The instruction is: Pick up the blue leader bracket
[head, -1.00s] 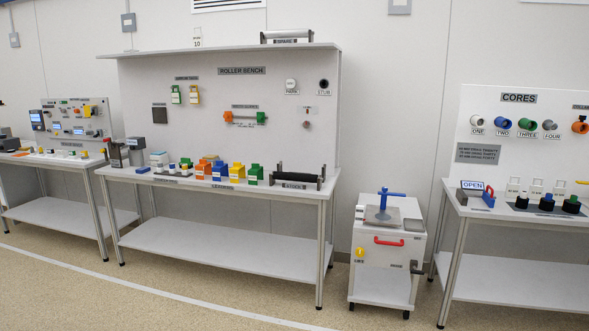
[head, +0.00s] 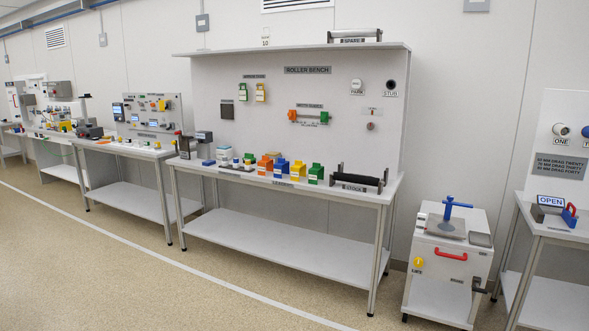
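A small blue bracket-like block (head: 281,167) stands on the roller bench worktop (head: 235,177), in a row of coloured blocks. An orange block (head: 265,164) stands on its left and a yellow block (head: 297,170) on its right, with a green block (head: 316,173) beyond. The bench sign reads ROLLER BENCH. A label on the bench front below the row is too small to read surely. Neither of my grippers is in view.
A black roller on a stand (head: 358,180) sits at the bench's right end. A white cabinet (head: 446,265) with a blue-handled top stands right of the bench. Another table (head: 560,235) is at the far right. The floor (head: 150,280) in front is clear.

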